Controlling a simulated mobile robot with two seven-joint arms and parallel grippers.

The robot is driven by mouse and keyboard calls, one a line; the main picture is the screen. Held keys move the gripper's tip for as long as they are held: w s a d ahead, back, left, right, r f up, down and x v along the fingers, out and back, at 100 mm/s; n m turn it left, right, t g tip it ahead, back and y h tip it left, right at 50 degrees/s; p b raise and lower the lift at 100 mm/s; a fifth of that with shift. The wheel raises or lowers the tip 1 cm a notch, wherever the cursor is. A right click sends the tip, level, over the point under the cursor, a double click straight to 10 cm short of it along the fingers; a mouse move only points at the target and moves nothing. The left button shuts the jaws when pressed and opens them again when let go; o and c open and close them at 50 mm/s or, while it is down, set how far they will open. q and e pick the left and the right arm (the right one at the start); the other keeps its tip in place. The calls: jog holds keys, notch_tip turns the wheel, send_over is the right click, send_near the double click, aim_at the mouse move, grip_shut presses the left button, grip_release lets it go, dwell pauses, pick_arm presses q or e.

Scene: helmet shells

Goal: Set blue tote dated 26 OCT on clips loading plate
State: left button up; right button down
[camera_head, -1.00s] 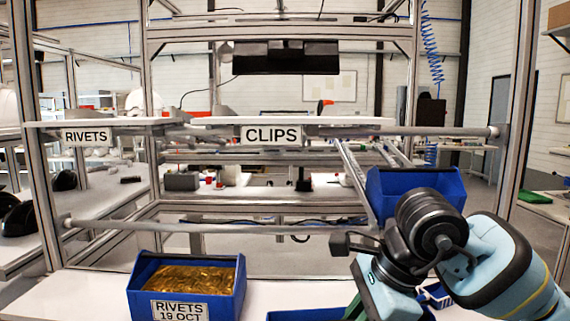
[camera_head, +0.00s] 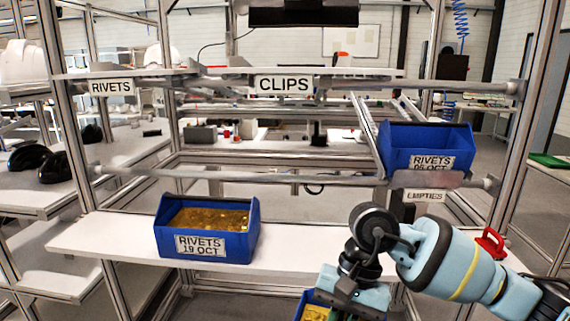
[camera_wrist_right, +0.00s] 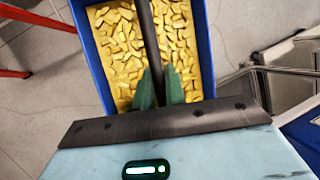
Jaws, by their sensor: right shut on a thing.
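A blue tote with yellow pieces (camera_wrist_right: 88,45) hangs at my right gripper (camera_wrist_right: 160,90). The green fingers are shut on the dark bar across its middle. In the head view only a corner of this tote (camera_head: 300,306) shows at the bottom edge, below my right arm; its date label is out of sight. The CLIPS sign (camera_head: 283,84) is on the front edge of the upper shelf (camera_head: 215,72); the shelf's top is seen almost edge-on, so a loading plate there cannot be told clearly. My left gripper is not in view.
A blue tote labelled RIVETS 19 OCT (camera_head: 240,243) stands on the white bench (camera_head: 110,240). Another labelled RIVETS 05 OCT (camera_head: 400,137) sits on the right rack above the EMPTIES sign (camera_head: 424,196). Rack posts and rails frame the bench. A red part (camera_head: 490,243) is at the right.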

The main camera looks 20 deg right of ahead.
jog(key=f+n, duration=0.1)
jog(key=n, duration=0.1)
jog(key=a+f+n+g+h, duration=0.1)
jog(key=f+n, duration=0.1)
jog(key=s+a+f+n+g, duration=0.1)
jog(key=n, duration=0.1)
jog(key=shift+a+f, duration=0.1)
jog(key=shift+f, duration=0.1)
jog(key=shift+s+a+f+n+g+h, duration=0.15)
jog(key=shift+f+n+h, duration=0.1)
jog(key=shift+f+n, duration=0.15)
jog(key=shift+s+a+f+n+g+h, duration=0.15)
jog(key=shift+f+n+h, duration=0.1)
jog(key=shift+n, duration=0.25)
